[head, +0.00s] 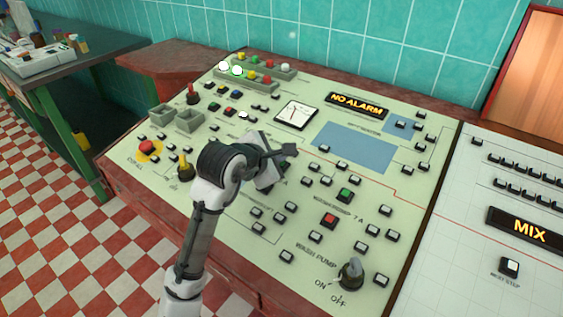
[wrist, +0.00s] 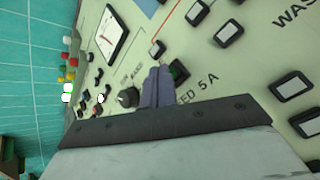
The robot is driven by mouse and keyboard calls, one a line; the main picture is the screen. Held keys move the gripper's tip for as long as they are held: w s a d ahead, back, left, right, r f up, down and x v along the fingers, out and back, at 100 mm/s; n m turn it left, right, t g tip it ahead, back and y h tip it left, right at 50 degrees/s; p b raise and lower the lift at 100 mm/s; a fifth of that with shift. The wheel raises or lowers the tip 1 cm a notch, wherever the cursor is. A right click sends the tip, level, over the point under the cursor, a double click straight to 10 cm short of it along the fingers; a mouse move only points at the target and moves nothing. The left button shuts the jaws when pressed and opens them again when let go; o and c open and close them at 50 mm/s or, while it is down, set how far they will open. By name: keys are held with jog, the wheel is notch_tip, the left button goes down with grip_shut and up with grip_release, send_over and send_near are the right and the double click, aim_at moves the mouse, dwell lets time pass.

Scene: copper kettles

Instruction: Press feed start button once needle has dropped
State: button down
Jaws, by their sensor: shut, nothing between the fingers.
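A white square needle gauge (head: 296,115) sits in the upper middle of the pale green panel (head: 240,230). It also shows in the wrist view (wrist: 111,34); its needle is a thin dark line, too small to read exactly. My gripper (head: 290,150) is shut and empty over the panel, below the gauge. In the wrist view its fingers (wrist: 160,72) stand right beside a dark green button (wrist: 180,72), partly covering it, near lettering that reads "5 A". I cannot tell whether the fingertips touch the button.
A lit "NO ALARM" sign (head: 357,105) is at the panel's top. Another green button (head: 345,195), a red button (head: 329,220) and a wash pump knob (head: 351,273) lie to the lower right. A dark knob (wrist: 128,97) is left of the fingers in the wrist view.

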jog(key=shift+d+f, duration=0.1)
jog(key=shift+f, duration=0.25)
dwell(0.4)
jog(key=shift+r, duration=0.1)
jog(key=shift+r+p, duration=0.7)
jog(key=shift+p, duration=0.3)
jog(key=r+p, duration=0.1)
jog(key=p, duration=0.1)
jog(key=r+p, duration=0.1)
jog(key=r, duration=0.1)
jog(key=s+r+p, duration=0.1)
jog(key=r+p, duration=0.1)
jog(key=shift+a+p, duration=0.35)
jog(key=shift+a, duration=0.05)
jog(key=shift+f, duration=0.1)
